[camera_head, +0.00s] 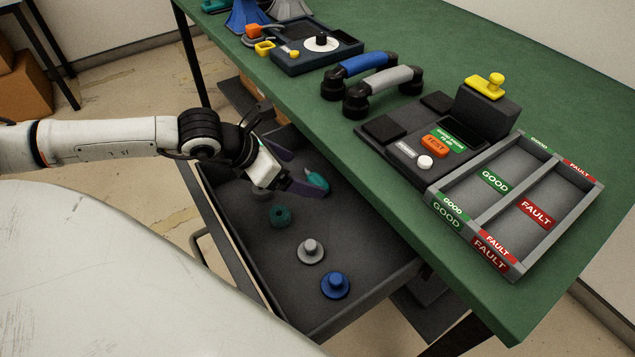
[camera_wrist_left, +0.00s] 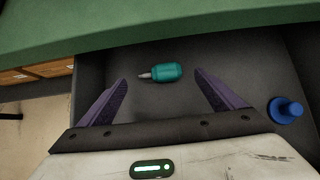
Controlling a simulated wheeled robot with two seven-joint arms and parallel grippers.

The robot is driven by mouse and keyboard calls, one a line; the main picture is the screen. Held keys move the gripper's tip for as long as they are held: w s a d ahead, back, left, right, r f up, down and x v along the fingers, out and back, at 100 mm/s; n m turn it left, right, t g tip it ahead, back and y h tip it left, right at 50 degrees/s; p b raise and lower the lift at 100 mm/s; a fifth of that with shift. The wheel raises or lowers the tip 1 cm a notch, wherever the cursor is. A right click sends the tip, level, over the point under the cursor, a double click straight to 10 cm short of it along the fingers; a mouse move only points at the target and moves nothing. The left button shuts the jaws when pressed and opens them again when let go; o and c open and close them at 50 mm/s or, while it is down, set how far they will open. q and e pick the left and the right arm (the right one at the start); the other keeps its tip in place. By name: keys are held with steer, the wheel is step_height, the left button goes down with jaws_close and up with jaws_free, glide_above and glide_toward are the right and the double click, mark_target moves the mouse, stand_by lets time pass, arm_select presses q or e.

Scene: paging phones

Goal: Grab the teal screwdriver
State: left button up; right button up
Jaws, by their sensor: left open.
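The teal screwdriver (camera_head: 316,181) lies in the open grey drawer, near the table's edge. In the left wrist view the screwdriver (camera_wrist_left: 166,73) lies on its side, its thick teal handle to the right and its short grey tip to the left. My left gripper (camera_head: 299,172) is open and empty over the drawer. Its two purple fingers stand on either side of the screwdriver in the wrist view, with the screwdriver just beyond the fingertips. I see no contact. My right gripper is not in view.

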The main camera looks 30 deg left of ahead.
mark_target(314, 176)
arm_select(q)
steer(key=x, duration=0.4)
steer(key=shift+w+r, duration=0.15)
steer(key=shift+w, duration=0.1)
steer(key=c, duration=1.2)
steer(key=shift+o, duration=0.2)
